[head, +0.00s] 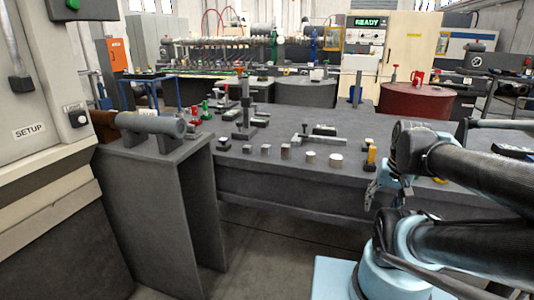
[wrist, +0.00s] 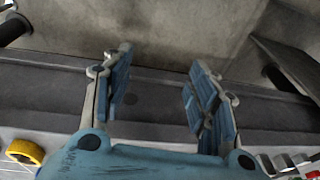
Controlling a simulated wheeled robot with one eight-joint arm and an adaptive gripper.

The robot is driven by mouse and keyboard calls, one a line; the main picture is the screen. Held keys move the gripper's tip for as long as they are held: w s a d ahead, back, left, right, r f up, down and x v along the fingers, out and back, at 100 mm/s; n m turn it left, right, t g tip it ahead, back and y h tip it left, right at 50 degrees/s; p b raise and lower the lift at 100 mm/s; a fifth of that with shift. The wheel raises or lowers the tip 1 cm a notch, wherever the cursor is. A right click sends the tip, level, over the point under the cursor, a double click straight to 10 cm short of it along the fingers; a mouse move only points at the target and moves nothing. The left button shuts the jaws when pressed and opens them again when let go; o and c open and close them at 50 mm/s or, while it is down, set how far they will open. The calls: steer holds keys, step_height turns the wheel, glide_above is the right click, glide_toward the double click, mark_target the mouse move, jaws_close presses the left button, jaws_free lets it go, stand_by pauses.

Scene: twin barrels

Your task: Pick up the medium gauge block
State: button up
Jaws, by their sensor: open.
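A row of small pieces stands near the front edge of the grey table (head: 330,128). Among them are three small metallic blocks: a left one (head: 247,149), a middle one (head: 266,149) and a right one (head: 285,151). They look like gauge blocks, but at this size I cannot tell surely which is the medium one. My gripper (head: 376,195) is to the right of the row, by the table's front edge, apart from the blocks.
Two pale round pieces (head: 311,157) (head: 336,160) stand right of the blocks. A yellow-and-black piece (head: 370,156) stands close to my gripper. A height stand (head: 243,115) rises behind the row. A grey cylinder (head: 150,124) rests on the left side table.

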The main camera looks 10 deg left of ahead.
steer(key=w+a+r+m+y, duration=0.2)
steer(key=w+a+m+y, duration=0.2)
steer(key=w+a, duration=0.4)
steer(key=w+a+r+m+y, duration=0.3)
steer(key=w+a+m, duration=0.4)
steer(key=w, duration=0.3)
steer(key=w+a+r+m+g+y, duration=0.1)
steer(key=w+a+r+m+y, duration=0.2)
steer(key=w+a, duration=0.6)
steer(key=shift+w+a+r+m+y, duration=0.15)
steer(key=shift+a+m+y, duration=0.15)
steer(key=shift+m+y, duration=0.35)
steer(key=shift+w+a+r+m+y, duration=0.15)
steer(key=shift+a+m+y, duration=0.25)
steer(key=shift+m, duration=0.45)
steer(key=shift+w+a+f+m+y, duration=0.1)
steer(key=shift+w+a+m+y, duration=0.15)
steer(key=shift+w+m, duration=0.2)
glide_toward(270, 146)
steer(key=x, duration=0.3)
steer(key=shift+s+a, duration=0.2)
steer(key=shift+a, duration=0.15)
steer(key=shift+x, duration=2.95)
steer(key=shift+f, duration=0.1)
jaws_close()
